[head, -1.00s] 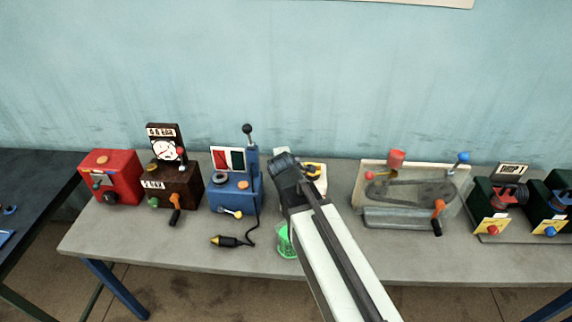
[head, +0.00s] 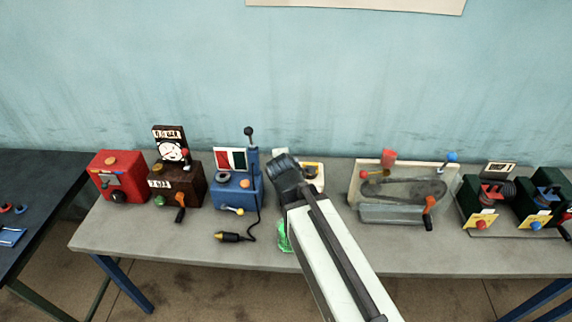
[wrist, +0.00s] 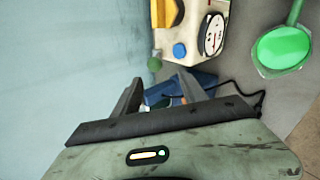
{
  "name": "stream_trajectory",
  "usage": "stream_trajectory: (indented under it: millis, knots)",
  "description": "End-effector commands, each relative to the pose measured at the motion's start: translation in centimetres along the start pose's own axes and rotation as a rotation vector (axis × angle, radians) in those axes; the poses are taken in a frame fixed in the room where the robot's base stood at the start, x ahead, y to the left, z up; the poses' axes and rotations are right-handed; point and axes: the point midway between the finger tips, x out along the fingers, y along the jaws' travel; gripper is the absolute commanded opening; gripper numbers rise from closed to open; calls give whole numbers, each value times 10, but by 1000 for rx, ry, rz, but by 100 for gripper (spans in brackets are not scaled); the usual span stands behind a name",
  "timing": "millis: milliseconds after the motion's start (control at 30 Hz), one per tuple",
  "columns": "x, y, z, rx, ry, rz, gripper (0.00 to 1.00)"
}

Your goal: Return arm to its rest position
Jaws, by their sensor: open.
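My gripper (head: 284,168) is at the end of my arm, which reaches up from the lower right over the grey workbench (head: 330,235) in the head view. In the wrist view, its two fingers (wrist: 160,92) stand apart with nothing held between them. Past the fingertips are a blue object, partly hidden, and a cream box (wrist: 192,40) with a dial and a blue button. A green funnel-like object (wrist: 283,45) with a handle shows at the upper right of the wrist view. It is partly hidden behind my arm in the head view (head: 284,236).
On the bench stand a red box (head: 118,175), a brown gauge box (head: 176,185), a blue lever box (head: 236,190), a belt device (head: 400,190) and dark green units (head: 487,204). A dark table (head: 35,185) is at left. The front strip is mostly clear.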

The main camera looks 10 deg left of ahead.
Motion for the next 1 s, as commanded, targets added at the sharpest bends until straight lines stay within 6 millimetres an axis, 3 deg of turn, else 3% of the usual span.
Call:
stream_trajectory:
  millis: [267,367,433,533,600,700,800,900,1000]
  knots:
    - [4,-2,9,8,-10,-1,50]
    - [19,-12,45,43,-50,-8,50]
    - [35,-27,92,93,-98,-17,50]
    - [51,-71,166,253,-168,-97,50]
    - [54,-115,207,467,-218,-194,50]
    - [43,-188,242,896,-313,-377,50]
    - [16,-233,231,1286,-426,-560,50]
    - [-7,-252,210,1520,-542,-681,50]
    - [-18,-261,203,1645,-631,-720,50]
